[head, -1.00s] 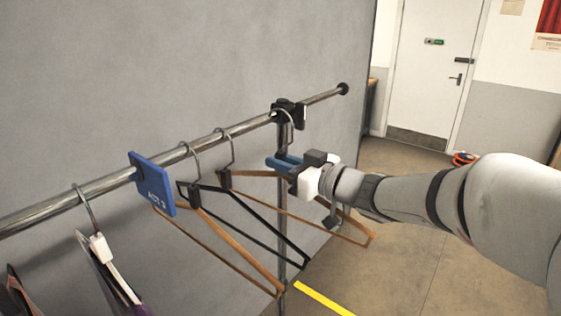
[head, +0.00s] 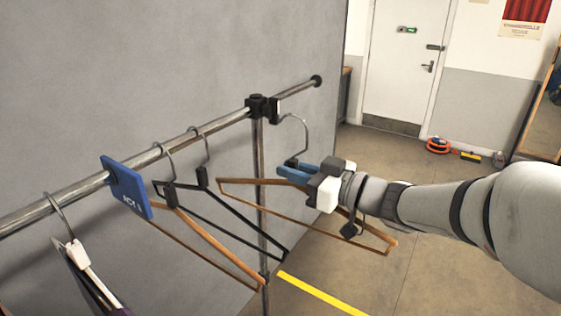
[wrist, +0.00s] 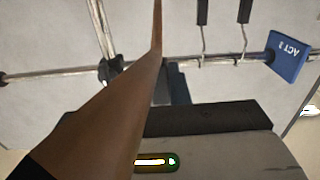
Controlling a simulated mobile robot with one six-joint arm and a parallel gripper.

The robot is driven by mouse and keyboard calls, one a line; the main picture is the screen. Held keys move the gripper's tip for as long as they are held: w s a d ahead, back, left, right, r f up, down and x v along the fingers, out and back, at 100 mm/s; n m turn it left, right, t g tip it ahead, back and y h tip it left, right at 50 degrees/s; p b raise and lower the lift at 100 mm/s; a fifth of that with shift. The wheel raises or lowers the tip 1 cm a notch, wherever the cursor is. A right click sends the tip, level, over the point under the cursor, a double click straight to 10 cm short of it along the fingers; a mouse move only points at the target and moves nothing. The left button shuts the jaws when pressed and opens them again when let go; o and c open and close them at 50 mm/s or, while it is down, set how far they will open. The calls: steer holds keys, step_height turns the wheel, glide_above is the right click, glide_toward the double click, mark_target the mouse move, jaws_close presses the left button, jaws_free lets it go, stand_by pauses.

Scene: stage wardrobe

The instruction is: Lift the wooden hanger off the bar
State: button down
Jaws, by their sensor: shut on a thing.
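A wooden hanger (head: 368,244) with a dark metal hook is held in my gripper (head: 292,172), near the neck below the hook. The blue fingers are shut on it. Its curved hook shows to the right of the black clamp, below the bar (head: 180,141) in the picture and apart from it. The hanger looks slightly tilted, its right end lower. In the wrist view the wooden arm of the hanger (wrist: 115,98) runs large up the middle and hides part of the fingers. The bar (wrist: 225,62) shows behind it.
A black hanger (head: 228,222) and another wooden hanger (head: 225,255) still hang left of the upright post. Open floor lies to the right, towards the door (head: 400,65).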

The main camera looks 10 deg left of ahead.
steer(key=p+v, duration=0.3)
steer(key=v, duration=2.8)
